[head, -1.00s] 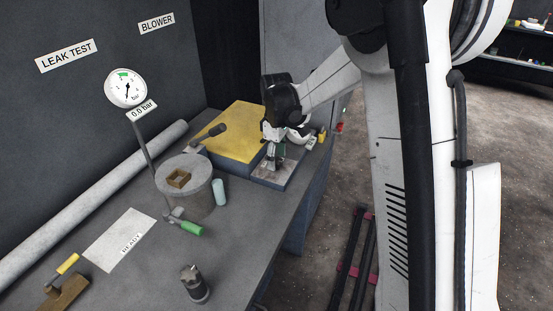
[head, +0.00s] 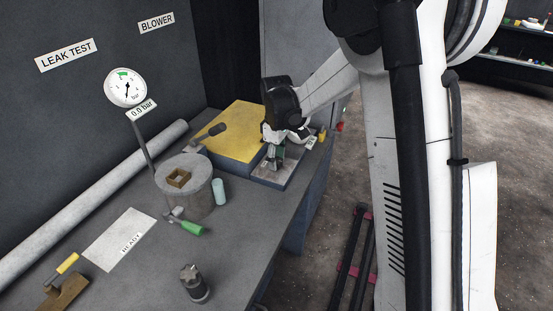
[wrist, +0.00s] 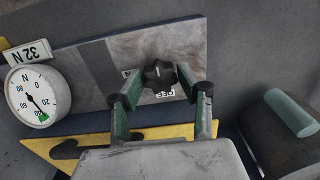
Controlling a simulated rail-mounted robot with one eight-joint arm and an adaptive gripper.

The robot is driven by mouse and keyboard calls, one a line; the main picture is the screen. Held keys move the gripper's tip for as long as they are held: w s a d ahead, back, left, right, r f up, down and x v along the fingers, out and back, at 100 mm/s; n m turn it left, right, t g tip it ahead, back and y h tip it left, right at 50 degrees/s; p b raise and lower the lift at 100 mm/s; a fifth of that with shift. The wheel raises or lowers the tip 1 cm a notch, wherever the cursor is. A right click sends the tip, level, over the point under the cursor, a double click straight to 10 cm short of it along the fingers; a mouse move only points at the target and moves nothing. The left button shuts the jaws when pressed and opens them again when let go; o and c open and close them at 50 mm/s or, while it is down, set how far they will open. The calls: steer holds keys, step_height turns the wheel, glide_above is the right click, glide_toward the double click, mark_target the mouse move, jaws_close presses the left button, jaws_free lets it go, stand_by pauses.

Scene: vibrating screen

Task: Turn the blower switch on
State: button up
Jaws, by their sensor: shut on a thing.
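The blower switch is a black star-shaped knob (wrist: 159,75) with a white mark, on a grey metal plate (wrist: 105,75). An OFF label (wrist: 163,93) lies just below it, and a partly hidden label ending in N lies to its left. My gripper (wrist: 158,76) has its green fingers on either side of the knob and is shut on it. In the head view my gripper (head: 277,158) points down at the grey plate (head: 273,178) at the bench's far end. The knob is hidden there by the fingers.
A yellow-topped block (head: 240,132) stands left of the plate. A dial gauge (wrist: 36,96) marked 32 N is left in the wrist view. A grey drum (head: 197,199), a light blue cylinder (head: 219,192) and a green-handled valve (head: 188,228) stand nearer on the bench.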

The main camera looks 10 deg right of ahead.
steer(key=m+b, duration=0.2)
steer(key=m, duration=0.2)
steer(key=shift+f, duration=0.1)
steer(key=m+b, duration=0.2)
steer(key=m, duration=0.2)
steer(key=m+b, duration=0.2)
steer(key=m, duration=0.3)
steer(key=m+b, duration=0.1)
steer(key=m, duration=0.3)
steer(key=shift+m, duration=0.3)
stand_by(0.5)
steer(key=o, duration=1.1)
steer(key=shift+r, duration=0.2)
